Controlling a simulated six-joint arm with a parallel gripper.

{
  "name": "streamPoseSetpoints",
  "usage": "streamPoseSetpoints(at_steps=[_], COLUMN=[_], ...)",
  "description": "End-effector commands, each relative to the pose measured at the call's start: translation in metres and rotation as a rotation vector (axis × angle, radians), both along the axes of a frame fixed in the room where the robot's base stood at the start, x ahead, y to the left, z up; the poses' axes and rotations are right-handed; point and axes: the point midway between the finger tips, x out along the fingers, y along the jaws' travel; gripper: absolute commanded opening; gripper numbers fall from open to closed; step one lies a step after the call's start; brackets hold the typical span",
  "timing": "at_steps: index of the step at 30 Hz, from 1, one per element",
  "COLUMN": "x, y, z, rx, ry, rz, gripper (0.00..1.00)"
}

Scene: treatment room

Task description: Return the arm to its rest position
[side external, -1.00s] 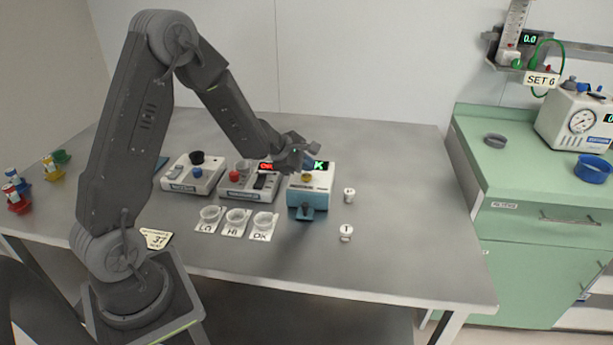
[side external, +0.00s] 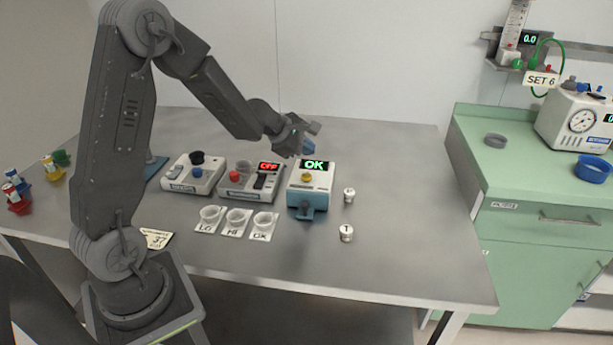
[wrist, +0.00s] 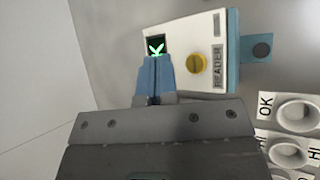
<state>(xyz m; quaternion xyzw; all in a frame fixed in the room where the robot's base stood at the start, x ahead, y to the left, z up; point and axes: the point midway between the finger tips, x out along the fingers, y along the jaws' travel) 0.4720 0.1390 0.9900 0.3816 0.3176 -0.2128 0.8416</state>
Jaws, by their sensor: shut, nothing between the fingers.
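My gripper (side external: 307,148) is shut and empty, held in the air above and behind the reader. In the wrist view my blue fingertips (wrist: 154,70) are together and cover part of the reader's display. The reader (side external: 311,186) is a white and blue box with a yellow button (side external: 306,177), and its display shows a green "OK". My arm is bent over the left part of the table, with the forearm sloping down to the right.
Devices (side external: 194,174) and (side external: 251,181) stand left of the reader; the second reads "OFF". Cups labelled LO (side external: 210,214), HI (side external: 236,217) and OK (side external: 263,221) stand in front. Two small white containers (side external: 349,195) (side external: 346,233) stand to the right. The table's right part is clear.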

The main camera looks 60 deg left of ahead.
Motion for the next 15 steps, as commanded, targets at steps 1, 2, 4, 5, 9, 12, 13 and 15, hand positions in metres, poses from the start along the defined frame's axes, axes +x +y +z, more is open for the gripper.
streamPoseSetpoints(at_steps=[1,2,4,5,9,12,13,15], x=[0.000,0.000,0.000,0.000,0.000,0.000,0.000,0.000], y=[0.000,0.000,0.000,0.000,0.000,-0.003,-0.007,-0.022], z=[0.000,0.000,0.000,0.000,0.000,0.003,0.007,0.022], rx=[0.000,0.000,0.000,0.000,-0.001,0.007,0.014,0.049], ry=[0.000,0.000,0.000,0.000,-0.001,-0.006,-0.012,-0.035], rz=[0.000,0.000,0.000,0.000,-0.001,-0.016,-0.034,-0.110], gripper=[0.00,0.00,0.00,0.00,0.00,0.00,0.00,0.00])
